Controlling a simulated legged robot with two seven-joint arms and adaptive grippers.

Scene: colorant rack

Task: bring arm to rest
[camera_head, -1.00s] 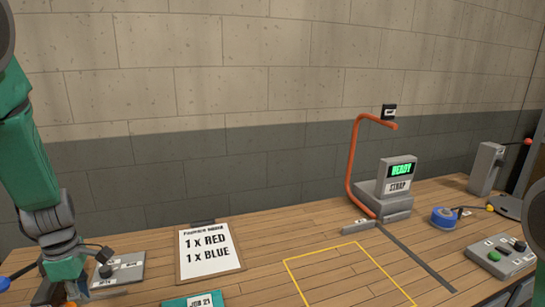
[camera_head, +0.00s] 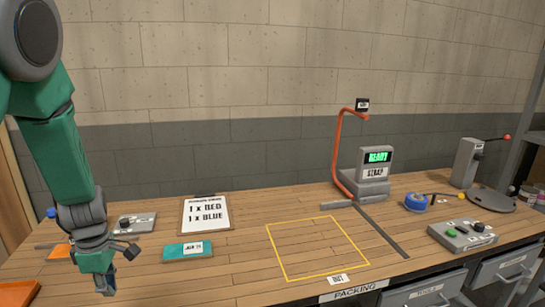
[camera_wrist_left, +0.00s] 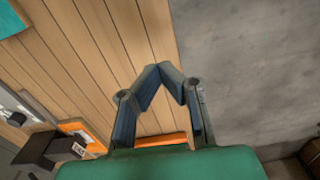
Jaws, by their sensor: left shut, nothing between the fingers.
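My left arm comes in from the left in the head view, hanging down at the front left of the bench. Its gripper (camera_head: 106,284) points downward near the front edge. In the left wrist view the gripper (camera_wrist_left: 160,72) has its fingertips together, with nothing between them. The wooden bench top (camera_head: 235,262) lies behind and beside it. In the wrist view, planks show at left and grey floor at right. My right gripper is not in view.
A teal card (camera_head: 178,252), a clipboard (camera_head: 207,215) and a grey control box (camera_head: 135,223) lie near my left arm. An orange tray (camera_head: 20,292) is at the front left. The yellow outlined square (camera_head: 315,250) is empty. A strapping machine (camera_head: 370,180) stands at the back.

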